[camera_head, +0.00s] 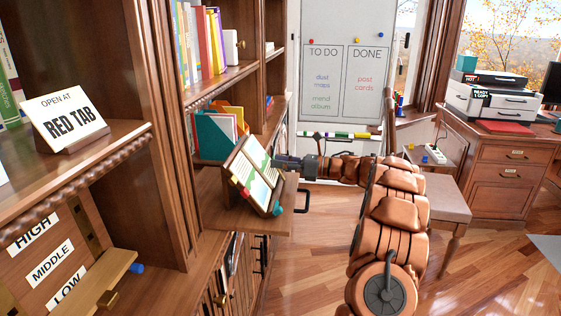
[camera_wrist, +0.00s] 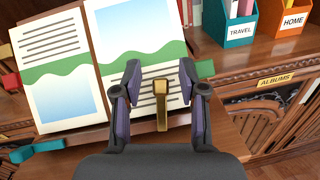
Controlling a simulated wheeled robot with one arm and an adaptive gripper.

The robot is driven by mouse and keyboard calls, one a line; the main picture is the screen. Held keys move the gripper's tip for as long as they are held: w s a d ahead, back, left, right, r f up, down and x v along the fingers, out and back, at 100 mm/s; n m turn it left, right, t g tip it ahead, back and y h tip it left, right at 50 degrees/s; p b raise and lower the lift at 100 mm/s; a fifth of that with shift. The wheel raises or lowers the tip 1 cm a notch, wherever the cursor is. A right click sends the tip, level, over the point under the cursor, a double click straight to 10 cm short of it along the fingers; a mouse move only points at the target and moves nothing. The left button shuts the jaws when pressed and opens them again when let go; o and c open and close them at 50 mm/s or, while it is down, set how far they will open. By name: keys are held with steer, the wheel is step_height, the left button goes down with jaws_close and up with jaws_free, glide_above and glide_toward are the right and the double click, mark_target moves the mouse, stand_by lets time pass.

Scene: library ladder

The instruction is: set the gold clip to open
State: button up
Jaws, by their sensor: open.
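The gold clip (camera_wrist: 160,108) stands upright in the wrist view over the lower part of the right page of an open book (camera_wrist: 140,35). My gripper (camera_wrist: 160,75) is open, with one finger on each side of the clip and visible gaps to both. It is not closed on the clip. In the head view my gripper (camera_head: 283,162) reaches the right side of the book (camera_head: 255,178), which leans on a stand on the pull-out shelf (camera_head: 222,213). The clip cannot be made out in the head view.
Coloured tabs and a teal piece (camera_wrist: 37,151) sit at the book's edges. A TRAVEL box (camera_wrist: 228,25) and a HOME box (camera_wrist: 290,22) stand behind it. A sign reading OPEN AT RED TAB (camera_head: 68,115) stands on the left shelf. Open floor (camera_head: 480,262) lies to the right.

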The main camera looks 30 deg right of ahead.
steer(key=shift+w+a, duration=0.1)
jaws_close()
stand_by(0.3)
